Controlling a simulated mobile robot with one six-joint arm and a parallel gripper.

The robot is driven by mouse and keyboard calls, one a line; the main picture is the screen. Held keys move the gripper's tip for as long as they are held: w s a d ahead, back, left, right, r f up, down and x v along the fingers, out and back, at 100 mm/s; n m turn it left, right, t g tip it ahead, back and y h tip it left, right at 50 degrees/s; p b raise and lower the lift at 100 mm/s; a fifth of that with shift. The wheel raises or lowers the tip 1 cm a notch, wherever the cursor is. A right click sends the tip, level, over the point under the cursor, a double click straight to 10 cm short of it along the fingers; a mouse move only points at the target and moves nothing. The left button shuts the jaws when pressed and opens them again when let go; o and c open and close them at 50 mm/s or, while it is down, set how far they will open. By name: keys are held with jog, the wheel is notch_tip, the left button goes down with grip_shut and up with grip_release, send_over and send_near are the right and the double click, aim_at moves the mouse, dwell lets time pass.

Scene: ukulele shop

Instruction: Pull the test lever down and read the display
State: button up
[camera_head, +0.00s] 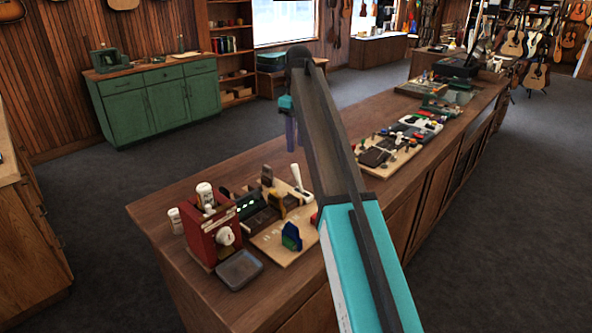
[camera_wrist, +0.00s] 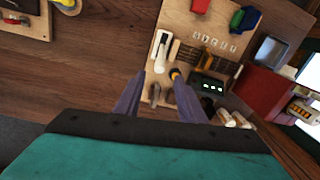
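A wooden board (camera_head: 268,241) on the counter carries a small dark display box (camera_head: 247,206) with lit green marks, too small to read. The display also shows in the wrist view (camera_wrist: 208,85). A white-handled lever (camera_head: 298,180) stands on the board and shows in the wrist view (camera_wrist: 160,50). A yellow-tipped handle (camera_wrist: 176,75) is beside it. I cannot tell which is the test lever. My gripper (camera_head: 291,130) is above the board, pointing down. In the wrist view its purple fingers (camera_wrist: 159,94) are apart and empty, with a grey knob (camera_wrist: 154,91) seen between them.
A red box (camera_head: 211,236) with white-capped items and a grey tray (camera_head: 240,269) stand left of the board. A blue and green block (camera_head: 291,237) is at its front. Another board of parts (camera_head: 378,152) lies farther along the counter. A green cabinet (camera_head: 155,101) stands behind.

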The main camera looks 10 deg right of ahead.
aim_at(295, 170)
jog(key=f+p, duration=0.1)
jog(key=f, duration=0.4)
jog(key=f+p, duration=0.1)
jog(key=f, duration=0.5)
jog(key=shift+s+a+p, duration=0.2)
jog(key=shift+p, duration=0.1)
jog(key=shift+f, duration=0.1)
grip_shut()
